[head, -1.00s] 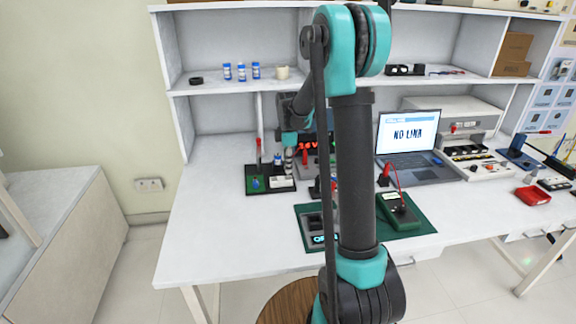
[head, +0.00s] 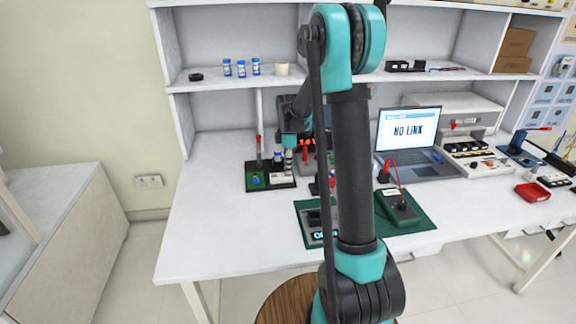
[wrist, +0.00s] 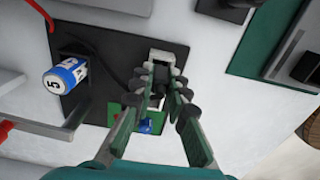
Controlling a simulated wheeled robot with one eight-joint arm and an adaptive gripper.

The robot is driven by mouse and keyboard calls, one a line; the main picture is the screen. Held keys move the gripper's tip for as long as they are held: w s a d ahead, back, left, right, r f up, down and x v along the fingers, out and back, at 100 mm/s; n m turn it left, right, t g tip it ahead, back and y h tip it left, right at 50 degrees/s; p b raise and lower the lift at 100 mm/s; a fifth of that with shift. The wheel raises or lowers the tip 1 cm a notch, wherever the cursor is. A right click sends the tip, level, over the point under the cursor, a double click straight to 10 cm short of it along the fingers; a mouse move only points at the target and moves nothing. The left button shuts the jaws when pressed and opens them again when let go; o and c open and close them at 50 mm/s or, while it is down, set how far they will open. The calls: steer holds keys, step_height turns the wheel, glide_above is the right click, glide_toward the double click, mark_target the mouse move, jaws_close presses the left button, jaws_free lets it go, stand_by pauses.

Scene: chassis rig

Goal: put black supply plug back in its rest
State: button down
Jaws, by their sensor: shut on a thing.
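My gripper (wrist: 163,82) is shut on a small black plug (wrist: 166,73), of which only a little shows between the fingertips in the wrist view. A white block (wrist: 160,57), which may be the rest, lies right at the fingertips on a black board (wrist: 112,40). I cannot tell whether the plug is touching it or seated in it. In the head view my gripper (head: 289,163) is over the right part of the same board (head: 284,187), by the white block (head: 281,178). The plug is too small to make out there.
A blue-and-white cell marked 5 (wrist: 65,78) stands on the board, left of my fingers. A blue piece (wrist: 146,124) lies on a green patch near the fingers. A green mat (head: 420,228) with a meter (head: 398,207) is to the right. The front left tabletop is clear.

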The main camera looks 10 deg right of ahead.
steer(key=shift+f, duration=0.6)
steer(key=c, duration=1.4)
jaws_free()
step_height(320, 180, up, 12)
steer(key=s+d+f+m+t, duration=0.1)
steer(key=s+f+m, duration=0.2)
steer(key=s+m, duration=0.3)
steer(key=s+d+f+m+t, duration=0.1)
steer(key=s+f+m, duration=0.3)
steer(key=s, duration=1)
steer(key=s+d+f+m+t, duration=0.2)
steer(key=s+f+m, duration=0.2)
steer(key=s+m, duration=0.4)
steer(key=shift+s+f, duration=0.1)
steer(key=shift+s, duration=1.15)
